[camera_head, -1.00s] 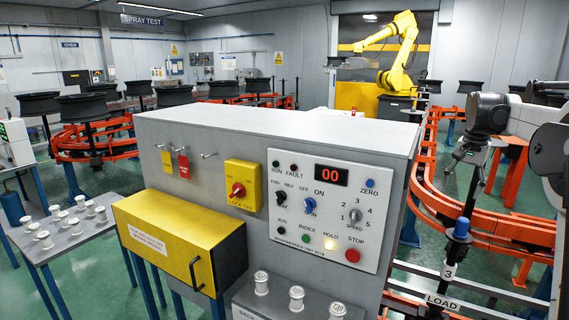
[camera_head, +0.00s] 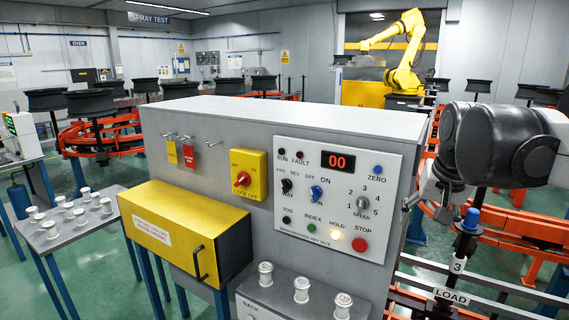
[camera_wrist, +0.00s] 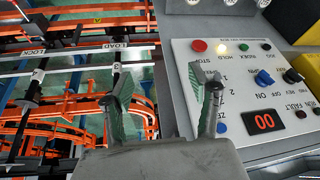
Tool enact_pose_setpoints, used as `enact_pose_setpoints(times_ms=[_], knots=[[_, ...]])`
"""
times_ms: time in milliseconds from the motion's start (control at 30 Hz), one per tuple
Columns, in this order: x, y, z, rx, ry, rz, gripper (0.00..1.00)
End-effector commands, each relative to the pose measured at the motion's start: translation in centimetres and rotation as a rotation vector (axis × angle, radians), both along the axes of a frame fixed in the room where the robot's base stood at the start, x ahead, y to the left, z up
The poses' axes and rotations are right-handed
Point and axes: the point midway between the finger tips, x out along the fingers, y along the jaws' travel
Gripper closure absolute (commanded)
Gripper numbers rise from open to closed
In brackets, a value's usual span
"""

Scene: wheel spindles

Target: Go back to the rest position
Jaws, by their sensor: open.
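My gripper (camera_wrist: 163,88) shows in the wrist view with its two fingers apart and nothing between them. Beyond the fingers lie the edge of the grey cabinet and its control panel (camera_wrist: 243,70). In the head view my arm comes in from the right, and my gripper (camera_head: 412,205) is partly hidden beside the right edge of the cabinet (camera_head: 240,190). The control panel (camera_head: 337,200) shows a red "00" display and a lit HOLD lamp. A spindle with a blue cap (camera_head: 469,220) stands at the LOAD sign (camera_head: 451,296), below my arm.
A yellow box (camera_head: 185,232) with a handle juts from the cabinet front. White spools stand on a side table (camera_head: 80,232) at the left and on a grey stand (camera_head: 290,288) in front. Orange conveyor rails (camera_head: 510,230) run at the right. A yellow robot (camera_head: 405,60) stands behind.

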Motion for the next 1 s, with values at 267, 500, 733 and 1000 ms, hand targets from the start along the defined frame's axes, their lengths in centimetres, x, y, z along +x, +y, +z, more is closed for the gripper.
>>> enact_pose_setpoints(times_ms=[267,500,733,1000], knots=[[-7.4,4.7,-4.9,-0.039,-0.074,0.133,0.44],[-13.1,7.6,-10.1,-0.073,-0.14,0.241,0.44],[-16.2,9.0,-13.6,-0.093,-0.181,0.305,0.44],[-16.8,9.2,-14.3,-0.097,-0.19,0.318,0.44]])
